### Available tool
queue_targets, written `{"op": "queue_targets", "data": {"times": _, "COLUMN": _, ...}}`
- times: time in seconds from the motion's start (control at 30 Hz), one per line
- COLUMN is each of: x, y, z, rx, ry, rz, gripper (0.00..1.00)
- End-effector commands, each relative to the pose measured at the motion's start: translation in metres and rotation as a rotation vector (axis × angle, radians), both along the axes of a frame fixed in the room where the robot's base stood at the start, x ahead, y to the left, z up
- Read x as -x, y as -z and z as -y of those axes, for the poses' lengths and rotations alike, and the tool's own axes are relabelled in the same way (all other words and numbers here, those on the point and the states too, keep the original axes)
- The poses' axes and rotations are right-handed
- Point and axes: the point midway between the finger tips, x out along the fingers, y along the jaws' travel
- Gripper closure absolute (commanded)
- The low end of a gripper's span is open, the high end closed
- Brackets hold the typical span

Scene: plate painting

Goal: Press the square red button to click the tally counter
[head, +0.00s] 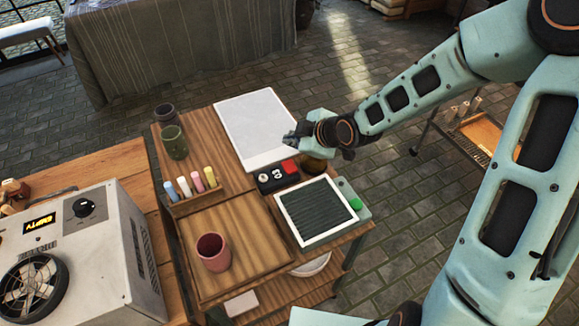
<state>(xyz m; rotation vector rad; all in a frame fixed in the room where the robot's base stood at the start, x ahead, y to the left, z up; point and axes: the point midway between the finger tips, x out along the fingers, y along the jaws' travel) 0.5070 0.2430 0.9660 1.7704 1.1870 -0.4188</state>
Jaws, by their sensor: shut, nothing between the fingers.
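The tally counter (268,182) is a small black box with white dials on the wooden table. The square red button (290,167) sits at its upper right end. My gripper (288,139) is shut and empty. It hangs above and just beyond the red button in the picture, over the edge of the white panel. A gap shows between the fingertips and the button in this view; the exact height cannot be told.
A dark green tray (318,212) with a white frame and a green round button (355,204) stands near the counter. A brown round thing (313,163) is partly under my wrist. Colored sticks (197,180), a green cup (174,142) and a red cup (213,252) stand left. The white panel (250,115) is bare.

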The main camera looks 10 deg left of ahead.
Motion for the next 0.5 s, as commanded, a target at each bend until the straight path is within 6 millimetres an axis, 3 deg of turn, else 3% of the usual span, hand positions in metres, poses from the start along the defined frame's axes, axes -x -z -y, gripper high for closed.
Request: {"op": "queue_targets", "data": {"times": 0.5, "x": 0.000, "y": 0.070, "z": 0.000, "rx": 0.001, "ry": -0.001, "rz": 0.000, "gripper": 1.00}}
